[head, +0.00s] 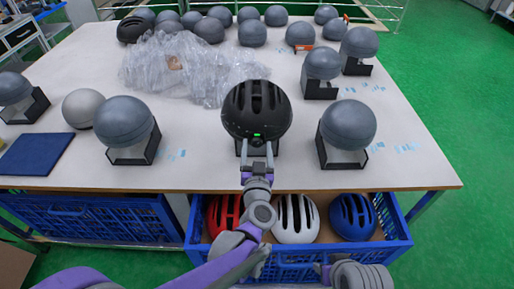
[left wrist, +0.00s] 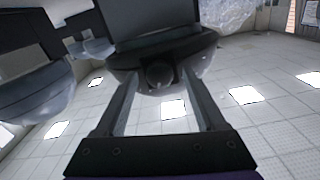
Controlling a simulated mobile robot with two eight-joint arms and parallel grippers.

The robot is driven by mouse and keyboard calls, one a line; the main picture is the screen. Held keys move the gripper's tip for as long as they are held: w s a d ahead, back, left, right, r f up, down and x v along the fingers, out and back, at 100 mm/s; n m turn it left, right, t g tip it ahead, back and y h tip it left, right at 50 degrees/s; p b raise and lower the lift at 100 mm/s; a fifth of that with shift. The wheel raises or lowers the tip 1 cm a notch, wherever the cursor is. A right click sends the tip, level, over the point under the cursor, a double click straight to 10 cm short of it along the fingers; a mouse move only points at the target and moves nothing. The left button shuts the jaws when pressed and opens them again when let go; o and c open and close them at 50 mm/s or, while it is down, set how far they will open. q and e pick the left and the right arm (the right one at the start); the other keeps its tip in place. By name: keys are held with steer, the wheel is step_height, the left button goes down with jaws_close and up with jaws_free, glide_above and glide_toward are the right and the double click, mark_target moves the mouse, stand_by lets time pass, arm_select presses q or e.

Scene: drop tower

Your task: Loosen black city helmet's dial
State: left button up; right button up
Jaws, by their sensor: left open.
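The black city helmet (head: 257,104) sits on a black stand at the front middle of the table. My left gripper (head: 258,152) is open, with one finger on each side of the dial. In the left wrist view the fingers (left wrist: 161,80) flank the dial with a visible gap; I cannot tell whether the tips touch the helmet.
Grey headforms on black stands (head: 348,125) (head: 124,121) flank the helmet. Crumpled clear plastic (head: 180,68) lies behind it. A blue crate (head: 400,246) below the table edge holds red, white (head: 296,220) and blue (head: 352,217) helmets. A dark blue pad (head: 35,154) lies left.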

arm_select(q)
jaws_close()
stand_by(0.3)
steer(key=shift+n, duration=0.3)
